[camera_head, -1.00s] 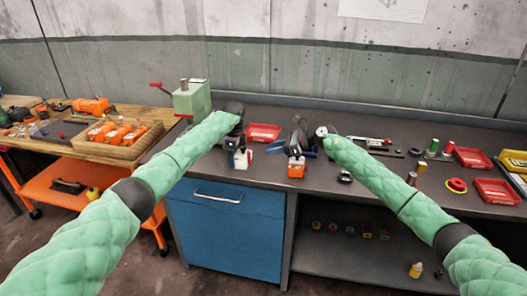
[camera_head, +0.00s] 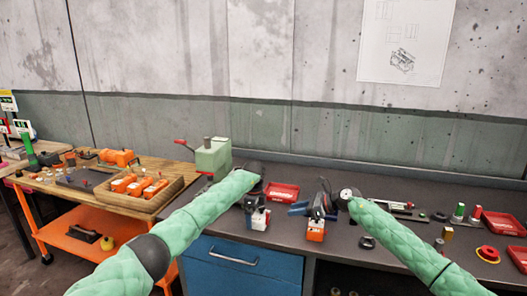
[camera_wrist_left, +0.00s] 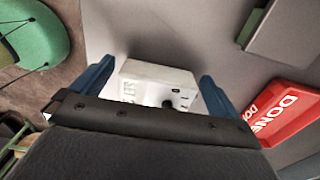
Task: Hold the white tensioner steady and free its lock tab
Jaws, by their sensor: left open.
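The white tensioner (camera_head: 257,221) stands on the dark bench, with a small orange patch low on its front. In the left wrist view the white block (camera_wrist_left: 150,75) lies between my two blue left fingers, with a dark round knob and small dark marks on its face. My left gripper (camera_head: 258,206) is open around it, with a visible gap at the right finger; I cannot tell about contact at the left. The lock tab is too small to make out. My right gripper (camera_head: 318,211) is by an orange and white block (camera_head: 315,231); its fingers are unclear.
A red tray (camera_head: 282,190) lies just behind my left gripper and shows lettered in the wrist view (camera_wrist_left: 283,112). A green machine (camera_head: 212,157) stands to the left.

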